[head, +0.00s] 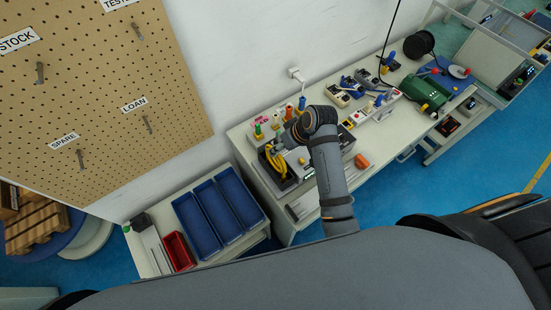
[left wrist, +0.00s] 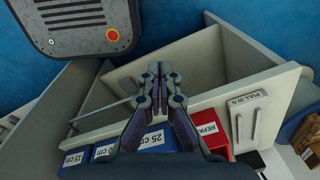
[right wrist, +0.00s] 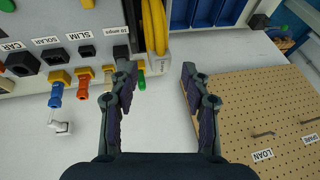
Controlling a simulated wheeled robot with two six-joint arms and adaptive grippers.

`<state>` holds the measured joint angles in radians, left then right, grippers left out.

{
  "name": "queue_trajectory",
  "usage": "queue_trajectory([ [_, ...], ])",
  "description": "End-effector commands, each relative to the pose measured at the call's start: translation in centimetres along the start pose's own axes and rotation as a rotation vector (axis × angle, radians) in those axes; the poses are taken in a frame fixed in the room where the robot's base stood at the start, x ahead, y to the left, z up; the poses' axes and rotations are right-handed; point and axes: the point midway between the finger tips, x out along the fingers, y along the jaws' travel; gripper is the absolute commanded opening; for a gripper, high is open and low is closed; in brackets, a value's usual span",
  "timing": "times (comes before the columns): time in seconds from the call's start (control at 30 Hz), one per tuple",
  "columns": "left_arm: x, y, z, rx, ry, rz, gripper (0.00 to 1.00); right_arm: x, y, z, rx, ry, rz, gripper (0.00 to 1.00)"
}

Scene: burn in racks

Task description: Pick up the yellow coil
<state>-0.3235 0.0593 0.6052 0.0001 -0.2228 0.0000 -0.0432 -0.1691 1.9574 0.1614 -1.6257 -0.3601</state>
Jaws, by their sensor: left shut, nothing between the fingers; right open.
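The yellow coil (head: 275,160) sits in a dark holder (head: 287,182) at the left end of the workbench. It also shows at the top edge of the right wrist view (right wrist: 153,25), partly cut off. My right gripper (right wrist: 157,68) is open and empty, with its fingers apart on either side of the coil's line in the picture. The coil appears just beyond the fingertips; I cannot tell the exact gap. In the head view my right arm partly hides the area beside the coil. My left gripper (left wrist: 160,70) is shut and empty, away from the coil.
Coloured plugs (right wrist: 56,90) stand in labelled sockets beside the coil. Blue trays (head: 222,208) and a red bin (head: 178,251) stand on the lower left table. A pegboard (head: 110,80) is on the wall. An orange block (head: 362,161) lies on the workbench.

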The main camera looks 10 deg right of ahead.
Motion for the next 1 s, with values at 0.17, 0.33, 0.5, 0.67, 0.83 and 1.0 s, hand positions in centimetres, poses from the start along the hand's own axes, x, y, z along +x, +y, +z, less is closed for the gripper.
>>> queue_trajectory([
  [0.17, -0.6, -2.3, -2.6, 0.009, 0.036, -0.027, 0.0, 0.6, 0.0, 0.1, 0.001, -0.003, -0.001, 0.48],
  [0.33, -2.3, -3.0, -4.8, 0.012, 0.069, -0.034, 0.0, 3.4, 0.1, 0.3, 0.0, -0.003, -0.001, 0.48],
  [0.5, -2.3, -2.0, -3.6, 0.007, 0.051, -0.023, 0.0, 5.2, 0.2, 0.3, 0.0, 0.0, 0.001, 0.48],
  [0.67, -2.2, -0.9, -2.4, 0.003, 0.034, -0.01, 0.0, 5.4, 0.2, 0.3, 0.0, 0.001, 0.001, 0.48],
  [0.83, -2.2, -1.3, -2.5, 0.005, 0.034, -0.014, 0.0, 5.3, 0.2, 0.3, 0.0, 0.001, 0.001, 0.3],
  [1.0, -2.2, -1.6, -2.6, 0.006, 0.037, -0.018, 0.0, 5.3, 0.2, 0.3, 0.0, 0.001, 0.001, 0.07],
])
